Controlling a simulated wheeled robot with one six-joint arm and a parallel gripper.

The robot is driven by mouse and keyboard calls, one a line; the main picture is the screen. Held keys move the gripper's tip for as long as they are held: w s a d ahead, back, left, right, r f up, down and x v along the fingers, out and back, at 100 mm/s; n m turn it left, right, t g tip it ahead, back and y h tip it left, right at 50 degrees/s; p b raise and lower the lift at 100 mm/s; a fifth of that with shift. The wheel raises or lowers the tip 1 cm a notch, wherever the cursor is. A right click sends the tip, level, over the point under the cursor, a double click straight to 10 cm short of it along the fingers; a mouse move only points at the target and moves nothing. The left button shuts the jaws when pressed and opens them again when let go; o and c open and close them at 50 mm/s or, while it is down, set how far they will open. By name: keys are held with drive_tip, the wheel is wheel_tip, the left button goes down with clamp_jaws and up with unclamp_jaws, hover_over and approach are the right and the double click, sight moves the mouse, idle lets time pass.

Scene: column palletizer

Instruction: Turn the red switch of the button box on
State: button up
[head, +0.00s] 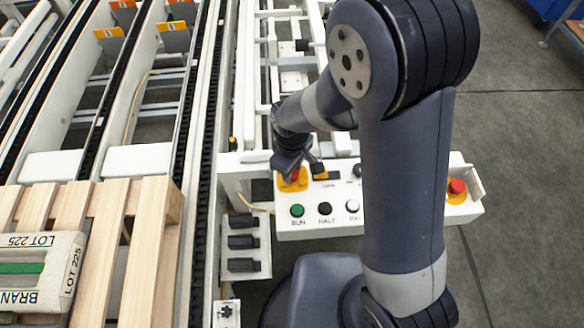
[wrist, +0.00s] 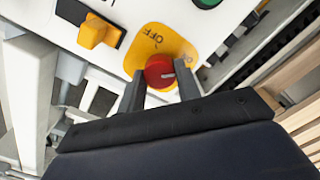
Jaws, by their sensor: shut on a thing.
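The button box (head: 330,222) is a white panel in the middle of the head view, partly hidden by my arm. Its red switch (wrist: 160,72) is a round knob on a yellow plate (wrist: 150,42) marked OFF in the wrist view. The switch also shows in the head view at the panel's upper left (head: 295,175), mostly behind my gripper. My gripper (wrist: 161,88) is shut on the red switch, with one dark finger on each side of it. A pale mark shows on the knob's right part in the wrist view.
The box also has a green button (head: 297,211), a black button (head: 325,208), a white button (head: 352,206) and a red button on yellow (head: 457,187). A yellow-orange switch (wrist: 93,34) sits near my gripper. A wooden pallet (head: 150,245) bears a bag (head: 42,270) at left.

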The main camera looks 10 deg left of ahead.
idle(0.3)
drive_tip(key=o, duration=1)
drive_tip(key=shift+r, duration=0.1)
wheel_tip(320, 180, up, 11)
drive_tip(key=shift+f, duration=0.15)
drive_tip(key=shift+f, duration=0.15)
wheel_tip(320, 180, down, 11)
drive_tip(key=shift+r, duration=0.2)
idle(0.4)
drive_tip(key=shift+r, duration=0.1)
